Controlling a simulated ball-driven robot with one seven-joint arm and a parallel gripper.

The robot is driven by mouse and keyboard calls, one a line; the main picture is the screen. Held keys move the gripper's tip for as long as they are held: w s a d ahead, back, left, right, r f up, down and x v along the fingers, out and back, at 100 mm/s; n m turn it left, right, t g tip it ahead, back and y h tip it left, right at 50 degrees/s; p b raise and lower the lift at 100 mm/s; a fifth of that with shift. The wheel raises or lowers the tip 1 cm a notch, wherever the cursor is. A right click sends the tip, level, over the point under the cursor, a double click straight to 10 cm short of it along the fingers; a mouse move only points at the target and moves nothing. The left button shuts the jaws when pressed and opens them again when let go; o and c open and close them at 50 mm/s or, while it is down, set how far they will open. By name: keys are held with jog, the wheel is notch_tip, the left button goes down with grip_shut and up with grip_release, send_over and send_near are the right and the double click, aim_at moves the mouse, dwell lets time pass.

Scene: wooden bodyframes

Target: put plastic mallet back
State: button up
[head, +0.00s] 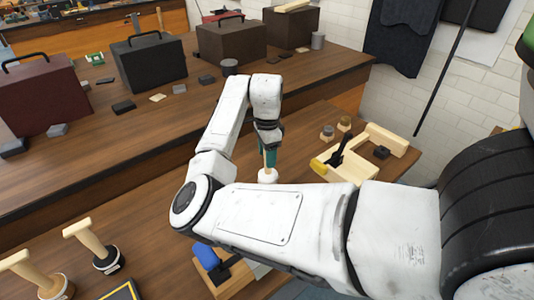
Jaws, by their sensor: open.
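A mallet with a white head (267,176) and a pale wooden handle stands upright, head down, on the wooden bench. I take it for the plastic mallet. My gripper (268,149) is right above it, pointing down, with teal fingers beside the handle. The gripper is open; the handle's upper part is hidden by it, and I cannot tell whether the fingers touch it. My arm crosses the picture in front and hides part of the bench.
Two pale-handled tools (90,238) stand upright at the lower left. A blue-handled tool (207,257) lies at the bottom. A wooden plane (345,160) sits at the right. Toolboxes (148,62) stand on the raised shelf behind. Bare bench lies left of my arm.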

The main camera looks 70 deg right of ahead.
notch_tip(320, 180, up, 12)
jog(key=shift+r+b, duration=0.15)
jog(key=shift+b, duration=0.3)
dwell(0.5)
